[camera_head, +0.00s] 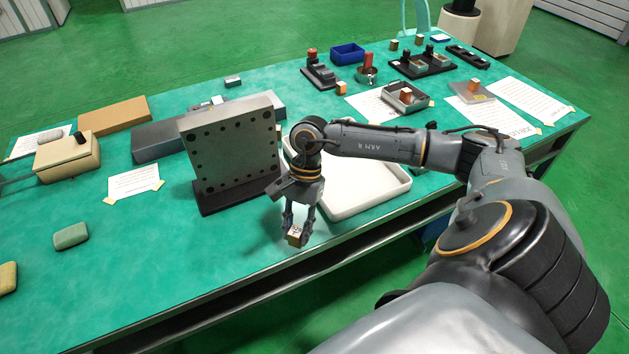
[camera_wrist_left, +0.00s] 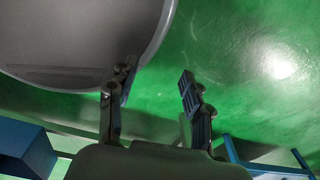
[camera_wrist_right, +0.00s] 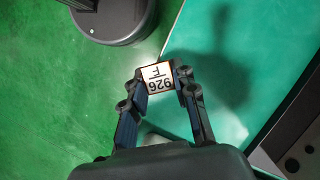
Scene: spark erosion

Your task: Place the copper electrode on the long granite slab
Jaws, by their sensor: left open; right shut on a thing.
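My right gripper (camera_head: 300,222) is shut on a small copper electrode (camera_head: 295,238), held near the front edge of the table. In the right wrist view, the electrode (camera_wrist_right: 157,78) sits between the fingertips, its white top label reading "F" and "926". A long dark grey block (camera_head: 157,142), which looks like the long granite slab, lies behind the upright drilled plate and is partly hidden by it. My left gripper (camera_wrist_left: 157,87) is open and empty above the green floor in the left wrist view; it does not show in the head view.
The upright plate (camera_head: 232,150) stands left of my right gripper. A white tray (camera_head: 352,212) lies to its right, under my arm. A brown block (camera_head: 113,115) and a beige box (camera_head: 67,160) stand at left. The front left tabletop is mostly clear.

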